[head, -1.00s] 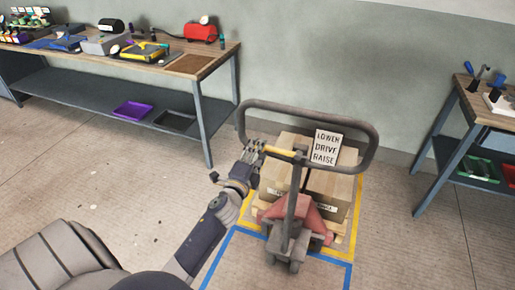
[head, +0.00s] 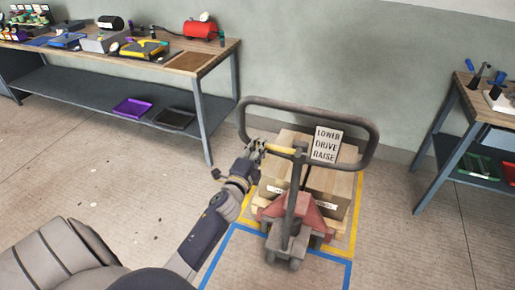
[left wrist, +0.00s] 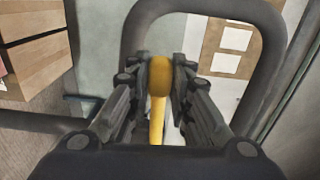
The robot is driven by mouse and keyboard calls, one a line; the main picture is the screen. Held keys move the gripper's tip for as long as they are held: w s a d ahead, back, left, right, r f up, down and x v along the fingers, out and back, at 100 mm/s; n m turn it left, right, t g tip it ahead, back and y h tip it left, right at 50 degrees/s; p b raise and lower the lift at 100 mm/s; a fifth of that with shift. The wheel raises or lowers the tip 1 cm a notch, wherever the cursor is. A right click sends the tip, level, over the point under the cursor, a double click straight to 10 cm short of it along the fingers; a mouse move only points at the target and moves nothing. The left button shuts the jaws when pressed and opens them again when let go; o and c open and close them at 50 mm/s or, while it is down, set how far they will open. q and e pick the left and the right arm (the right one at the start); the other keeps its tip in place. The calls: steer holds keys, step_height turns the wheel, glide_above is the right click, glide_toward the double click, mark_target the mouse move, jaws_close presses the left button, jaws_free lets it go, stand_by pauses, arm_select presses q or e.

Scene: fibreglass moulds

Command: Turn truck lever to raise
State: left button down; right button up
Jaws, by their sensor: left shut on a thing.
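The pallet truck (head: 290,213) is red and grey, with a looped grey handle (head: 313,106). A yellow lever (head: 281,149) sticks out to the left inside the loop. A sign plate (head: 326,145) beside it reads LOWER, DRIVE, RAISE from top to bottom. My left gripper (head: 256,148) is at the lever's outer end. In the left wrist view the lever's rounded yellow knob (left wrist: 160,76) sits between the two fingers (left wrist: 160,85), which are shut on it. My right gripper is not in view.
Cardboard boxes (head: 333,188) stand on a wooden pallet behind the truck's mast, inside yellow floor tape. Blue tape (head: 318,257) marks the floor in front. A workbench (head: 180,60) stands at the back left, another (head: 464,100) at the right. The floor between is clear.

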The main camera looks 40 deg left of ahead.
arm_select(q)
steer(key=shift+w+d+f+n+b, duration=0.1)
steer(key=shift+d+f+n+b, duration=0.15)
steer(key=shift+f+n+b, duration=0.6)
steer(key=shift+w+d+f+n+b, duration=0.1)
steer(key=shift+d+f+n+b, duration=0.15)
steer(key=shift+f+n+b, duration=0.55)
steer(key=shift+d+f+n+b, duration=0.25)
steer(key=shift+f+n+b, duration=0.3)
steer(key=shift+f+n, duration=0.5)
steer(key=shift+f, duration=0.1)
steer(key=c, duration=1.4)
jaws_free()
steer(key=shift+c, duration=0.2)
steer(key=v, duration=1.2)
